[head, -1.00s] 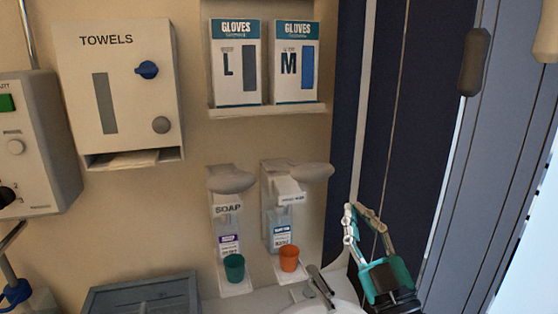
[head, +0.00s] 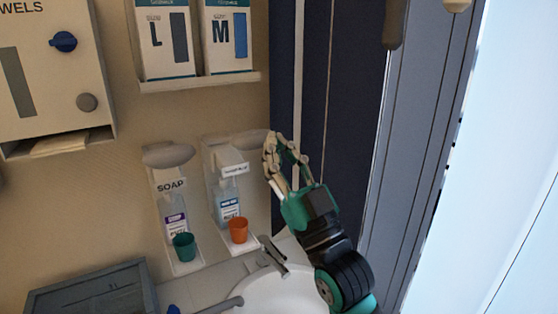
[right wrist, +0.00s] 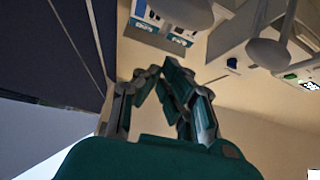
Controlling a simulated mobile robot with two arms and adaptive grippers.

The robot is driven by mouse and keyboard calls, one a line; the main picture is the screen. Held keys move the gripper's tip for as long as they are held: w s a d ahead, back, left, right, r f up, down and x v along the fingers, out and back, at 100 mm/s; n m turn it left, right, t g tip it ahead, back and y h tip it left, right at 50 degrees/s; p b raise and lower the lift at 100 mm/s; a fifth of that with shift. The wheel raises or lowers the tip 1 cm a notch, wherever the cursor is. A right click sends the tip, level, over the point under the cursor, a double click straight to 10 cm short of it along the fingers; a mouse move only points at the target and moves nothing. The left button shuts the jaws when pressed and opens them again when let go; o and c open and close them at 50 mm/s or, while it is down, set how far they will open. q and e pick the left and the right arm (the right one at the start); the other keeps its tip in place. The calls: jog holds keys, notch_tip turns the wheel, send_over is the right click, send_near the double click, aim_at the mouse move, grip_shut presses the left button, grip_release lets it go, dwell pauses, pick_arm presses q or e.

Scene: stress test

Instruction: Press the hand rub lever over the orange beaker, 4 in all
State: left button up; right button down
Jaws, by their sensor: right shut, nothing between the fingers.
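The hand rub dispenser (head: 213,165) hangs on the wall, with a labelled bottle (head: 228,199) and a rounded grey lever (head: 250,142) on top. The orange beaker (head: 238,231) stands upright below it on the dispenser's base. My right gripper (head: 270,142) is shut and empty, its fingertips beside the lever's right end in the head view. In the right wrist view the gripper (right wrist: 152,72) shows below the hand rub lever (right wrist: 186,12), with a visible gap. Whether they touch cannot be told from the head view. My left gripper is out of view.
The soap dispenser (head: 168,157) with a teal beaker (head: 184,246) is just left. A sink (head: 285,292) and tap (head: 271,254) lie below. A glove shelf (head: 200,83) hangs above, a towel unit (head: 60,115) at left. Dark panels (head: 345,90) stand at right.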

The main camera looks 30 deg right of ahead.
jog(key=p+x, duration=0.4)
jog(key=x, duration=0.4)
pick_arm(q)
jog(key=b, duration=0.3)
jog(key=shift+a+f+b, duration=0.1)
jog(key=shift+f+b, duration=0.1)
jog(key=shift+b, duration=0.15)
pick_arm(e)
jog(key=f, duration=0.4)
jog(key=shift+w+d+f, duration=0.1)
jog(key=shift+d, duration=0.15)
pick_arm(q)
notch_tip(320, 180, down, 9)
jog(key=b, duration=0.9)
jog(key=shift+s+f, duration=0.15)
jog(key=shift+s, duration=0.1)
pick_arm(e)
notch_tip(320, 180, down, 8)
jog(key=s+t, duration=0.1)
jog(key=s, duration=0.1)
jog(key=shift+a, duration=0.1)
